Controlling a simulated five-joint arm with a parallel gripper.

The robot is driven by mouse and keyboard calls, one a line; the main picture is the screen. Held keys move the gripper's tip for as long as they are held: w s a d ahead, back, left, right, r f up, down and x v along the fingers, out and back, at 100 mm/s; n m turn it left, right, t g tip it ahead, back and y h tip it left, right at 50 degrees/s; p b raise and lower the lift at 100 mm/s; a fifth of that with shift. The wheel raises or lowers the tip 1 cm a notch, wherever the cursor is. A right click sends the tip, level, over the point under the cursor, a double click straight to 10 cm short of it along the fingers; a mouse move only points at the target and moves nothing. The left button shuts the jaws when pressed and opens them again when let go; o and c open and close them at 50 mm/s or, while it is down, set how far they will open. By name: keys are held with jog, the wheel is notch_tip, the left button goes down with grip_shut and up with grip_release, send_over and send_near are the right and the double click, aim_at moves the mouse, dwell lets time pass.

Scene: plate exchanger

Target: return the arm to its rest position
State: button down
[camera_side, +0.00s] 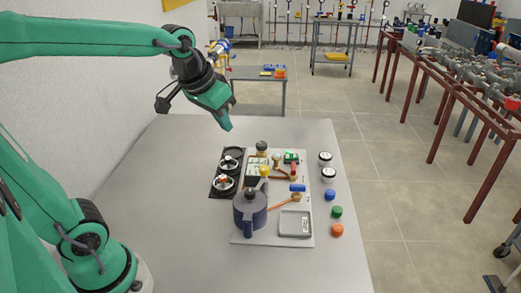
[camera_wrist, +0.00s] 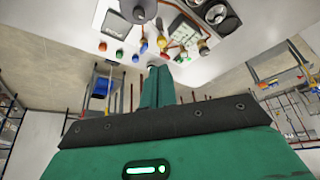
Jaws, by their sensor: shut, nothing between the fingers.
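My green arm reaches in from the left in the side view, and my gripper (camera_side: 226,122) hangs in the air above the far part of the grey table (camera_side: 160,190). Its fingers are together with nothing between them. In the wrist view my gripper (camera_wrist: 158,72) also shows shut, its green fingers side by side and pointing toward the table. The gripper is apart from everything on the table.
A pale board (camera_side: 270,238) with a dark blue pot-like vessel (camera_side: 250,210) and a grey tray (camera_side: 295,224) lies mid-table. A black holder (camera_side: 215,190) stands left of it; blue (camera_side: 330,194), green (camera_side: 337,212) and orange (camera_side: 337,230) caps stand right. The table's near left is clear.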

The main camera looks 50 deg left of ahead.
jog(key=s+d+f, duration=0.1)
jog(key=s+f, duration=0.2)
jog(key=s, duration=0.8)
jog(key=shift+d+f+m+t, duration=0.2)
jog(key=shift+d+m+t, duration=0.1)
jog(key=shift+m, duration=0.1)
